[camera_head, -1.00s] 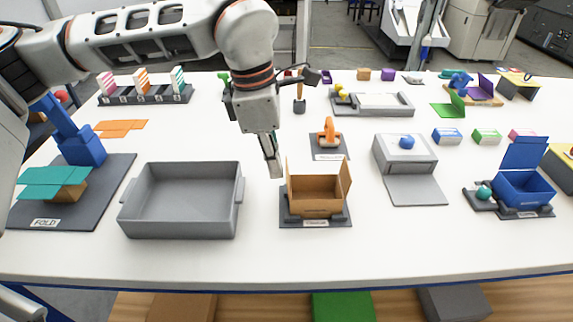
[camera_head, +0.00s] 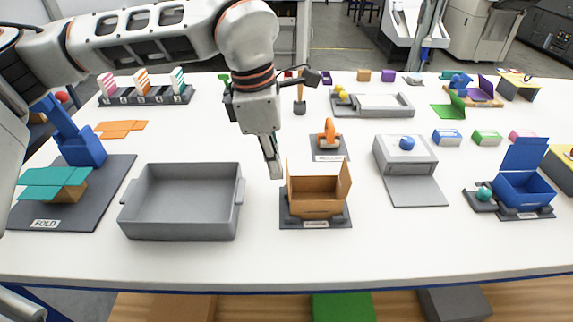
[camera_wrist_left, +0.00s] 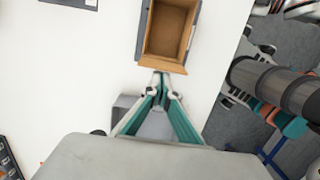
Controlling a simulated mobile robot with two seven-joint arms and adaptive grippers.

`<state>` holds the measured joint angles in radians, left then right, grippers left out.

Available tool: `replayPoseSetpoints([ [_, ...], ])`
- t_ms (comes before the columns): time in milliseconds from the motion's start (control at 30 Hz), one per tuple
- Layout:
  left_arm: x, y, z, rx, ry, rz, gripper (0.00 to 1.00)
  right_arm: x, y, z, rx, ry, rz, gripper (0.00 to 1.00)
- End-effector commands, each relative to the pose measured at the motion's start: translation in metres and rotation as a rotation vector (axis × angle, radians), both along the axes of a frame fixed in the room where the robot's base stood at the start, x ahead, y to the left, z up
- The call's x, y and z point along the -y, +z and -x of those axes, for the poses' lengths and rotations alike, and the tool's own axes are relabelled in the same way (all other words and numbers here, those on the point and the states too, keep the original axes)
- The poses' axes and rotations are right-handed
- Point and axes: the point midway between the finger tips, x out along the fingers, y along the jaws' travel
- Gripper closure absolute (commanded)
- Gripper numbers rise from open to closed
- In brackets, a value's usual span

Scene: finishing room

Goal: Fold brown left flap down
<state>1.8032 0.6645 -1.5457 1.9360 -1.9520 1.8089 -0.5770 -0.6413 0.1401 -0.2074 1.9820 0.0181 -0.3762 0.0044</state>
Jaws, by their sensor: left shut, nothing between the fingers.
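A small open brown box (camera_head: 317,208) stands on a dark grey base plate near the middle of the table. Its left flap (camera_head: 289,180) and its right flap (camera_head: 345,178) both stand up. My left gripper (camera_head: 277,175) is shut and empty, pointing down just left of the left flap, near its top edge. In the left wrist view the fingertips (camera_wrist_left: 162,90) lie just below the near flap (camera_wrist_left: 162,66) of the box. Whether they touch it I cannot tell. The right gripper is not in view.
A grey tray (camera_head: 131,216) stands left of the box. An orange object (camera_head: 329,131) stands behind it, and a grey box with its front down (camera_head: 416,190) is to the right. A blue open box (camera_head: 524,188) is farther right. The front strip of table is clear.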

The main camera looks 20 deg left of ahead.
Motion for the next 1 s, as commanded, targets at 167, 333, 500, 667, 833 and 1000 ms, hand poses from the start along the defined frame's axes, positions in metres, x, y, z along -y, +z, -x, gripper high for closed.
replayPoseSetpoints([
  [167, 0.000, 0.000, 0.000, 0.000, 0.000, 0.000, 1.00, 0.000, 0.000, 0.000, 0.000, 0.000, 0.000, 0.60],
  [333, 0.002, 0.000, 0.000, 0.000, -0.001, 0.000, 1.00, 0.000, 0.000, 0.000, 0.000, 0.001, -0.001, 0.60],
  [500, 0.008, 0.001, -0.002, 0.000, -0.001, 0.000, 1.00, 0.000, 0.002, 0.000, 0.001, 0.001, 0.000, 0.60],
  [667, 0.014, 0.001, -0.004, 0.000, -0.001, 0.000, 1.00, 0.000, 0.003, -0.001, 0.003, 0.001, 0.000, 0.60],
  [833, 0.016, 0.001, -0.005, 0.000, 0.000, 0.000, 1.00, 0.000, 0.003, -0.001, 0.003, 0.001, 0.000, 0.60],
  [1000, 0.016, 0.001, -0.005, 0.000, 0.000, 0.000, 1.00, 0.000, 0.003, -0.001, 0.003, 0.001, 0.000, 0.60],
])
